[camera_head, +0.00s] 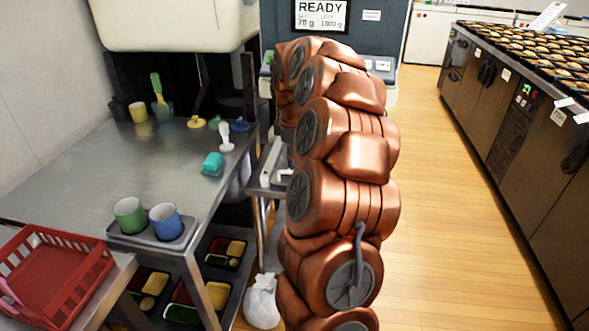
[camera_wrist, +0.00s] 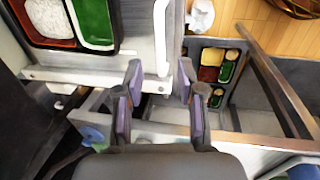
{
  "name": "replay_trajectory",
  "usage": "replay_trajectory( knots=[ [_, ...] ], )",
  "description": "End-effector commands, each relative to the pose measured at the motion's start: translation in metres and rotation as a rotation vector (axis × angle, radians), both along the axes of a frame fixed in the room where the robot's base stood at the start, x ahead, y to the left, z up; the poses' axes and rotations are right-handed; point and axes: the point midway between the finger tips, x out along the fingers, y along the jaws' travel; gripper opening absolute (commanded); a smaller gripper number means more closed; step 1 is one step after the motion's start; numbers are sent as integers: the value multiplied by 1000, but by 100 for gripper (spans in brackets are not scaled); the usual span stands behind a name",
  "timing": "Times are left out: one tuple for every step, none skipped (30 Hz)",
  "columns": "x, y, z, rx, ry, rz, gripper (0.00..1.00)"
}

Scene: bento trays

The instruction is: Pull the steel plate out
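In the wrist view my gripper (camera_wrist: 158,92) is open, with its purple-padded fingers apart and nothing clearly held between them. A pale grey steel plate (camera_wrist: 100,76) lies just beyond the fingertips. A white upright bar handle (camera_wrist: 162,40) stands at its right side, its lower end close to the gap between the fingers. A bento tray (camera_wrist: 118,22) with white, red and green compartments is at the upper left, over the plate. In the head view, part of a grey metal plate (camera_head: 267,163) shows left of my copper arm. The arm hides my gripper there.
A steel table (camera_head: 90,175) holds green and blue cups (camera_head: 165,222) on a small tray. A red crate (camera_head: 50,275) is at lower left. Bento trays (camera_head: 225,252) lie on the shelf below. A white bag (camera_head: 262,302) is on the floor. The wooden floor at right is clear.

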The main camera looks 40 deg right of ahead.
Motion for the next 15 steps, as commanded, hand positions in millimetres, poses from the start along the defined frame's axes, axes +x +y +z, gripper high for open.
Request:
replay_trajectory(
  knots=[
    [0,-1,-8,1,2,-1,38],
    [1,-2,-13,1,3,-1,38],
    [1,-3,-19,2,4,-1,38],
    [1,-3,-24,3,6,-1,38],
    [1,-4,-29,4,6,-1,38],
    [2,-4,-35,4,7,0,38],
    [3,-5,-38,3,6,0,38],
    [4,-6,-42,3,5,1,38],
    [5,-7,-45,2,3,1,38],
    [5,-7,-48,1,2,1,38],
    [5,-7,-49,1,2,1,38],
    [5,-8,-51,1,2,0,38],
    [6,-8,-52,1,1,0,38],
    [6,-8,-52,1,1,0,38],
    [6,-8,-53,1,1,0,38]
  ],
)
